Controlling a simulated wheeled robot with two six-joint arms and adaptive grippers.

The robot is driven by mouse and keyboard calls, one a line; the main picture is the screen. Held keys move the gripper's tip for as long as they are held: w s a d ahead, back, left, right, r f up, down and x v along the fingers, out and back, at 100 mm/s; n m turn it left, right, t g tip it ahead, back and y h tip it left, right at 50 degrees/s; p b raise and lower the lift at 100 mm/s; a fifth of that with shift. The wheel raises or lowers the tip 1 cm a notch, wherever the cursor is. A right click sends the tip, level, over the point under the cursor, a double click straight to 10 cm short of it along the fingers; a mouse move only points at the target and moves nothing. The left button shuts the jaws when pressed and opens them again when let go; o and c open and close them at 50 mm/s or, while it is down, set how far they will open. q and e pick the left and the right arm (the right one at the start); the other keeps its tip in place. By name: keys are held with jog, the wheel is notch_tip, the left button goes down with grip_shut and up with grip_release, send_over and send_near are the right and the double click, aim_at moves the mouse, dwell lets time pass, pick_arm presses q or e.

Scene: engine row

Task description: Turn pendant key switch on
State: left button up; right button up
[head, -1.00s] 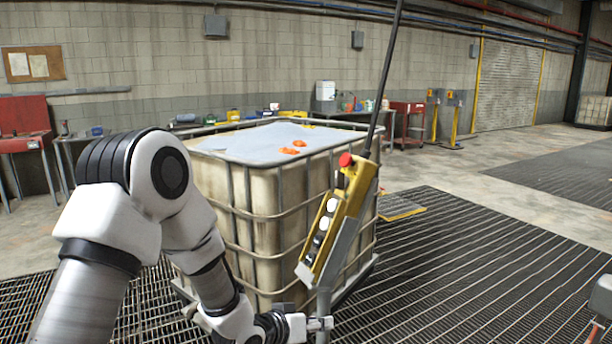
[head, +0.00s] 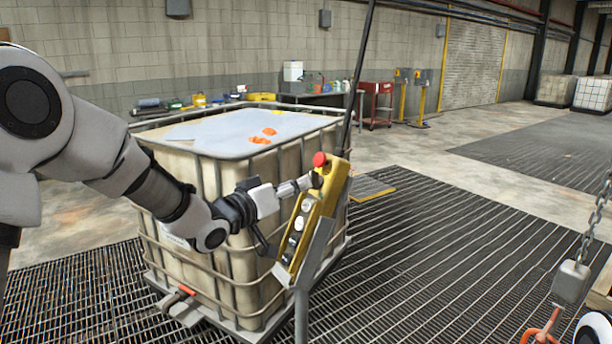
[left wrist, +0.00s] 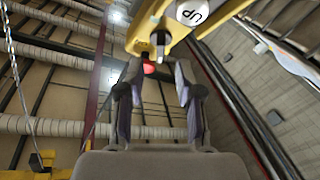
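The yellow pendant (head: 322,208) hangs tilted from a dark pole or cable, with a red mushroom button (head: 320,160) at its top and white and dark buttons down its face. My left gripper (head: 312,182) is at the pendant's upper left side, just below the red button. A button marked UP (left wrist: 192,11) is above. My right gripper is not in view.
A caged tank (head: 215,235) with a pale top stands directly behind the pendant. A grey post (head: 311,275) runs below the pendant. A chain with a grey block (head: 571,282) and orange hook (head: 543,328) hangs at the right. The grating between is free.

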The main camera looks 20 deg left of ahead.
aim_at(311, 179)
pick_arm(q)
jog(key=x, duration=0.3)
jog(key=shift+w+d+p, duration=0.15)
jog(key=shift+w+p, duration=0.05)
jog(key=shift+p, duration=0.2)
jog(key=shift+w, duration=0.35)
jog(key=shift+s, duration=0.1)
jog(key=shift+c, duration=0.3)
grip_shut()
